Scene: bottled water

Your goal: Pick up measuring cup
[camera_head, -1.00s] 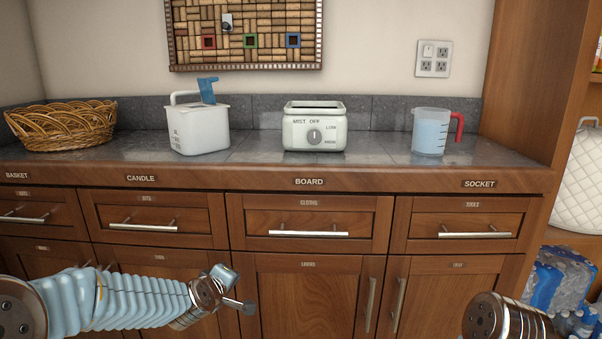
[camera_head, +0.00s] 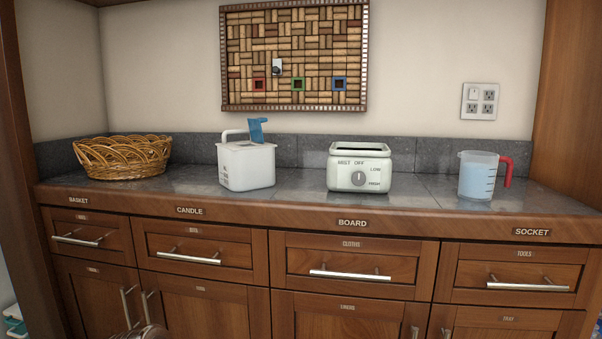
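The measuring cup (camera_head: 478,176) is a clear jug with pale blue contents and a red handle on its right side. It stands upright at the right end of the grey counter (camera_head: 420,195), under the wall socket. No gripper is near it. Only a small piece of my own arm shows at the bottom edge, left of the middle. Neither gripper's fingers are in the picture.
A white and cream control box with a dial (camera_head: 361,168) stands left of the cup. A white container with a blue part on top (camera_head: 246,165) and a wicker basket (camera_head: 124,158) stand farther left. Drawers with bar handles (camera_head: 349,274) front the counter.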

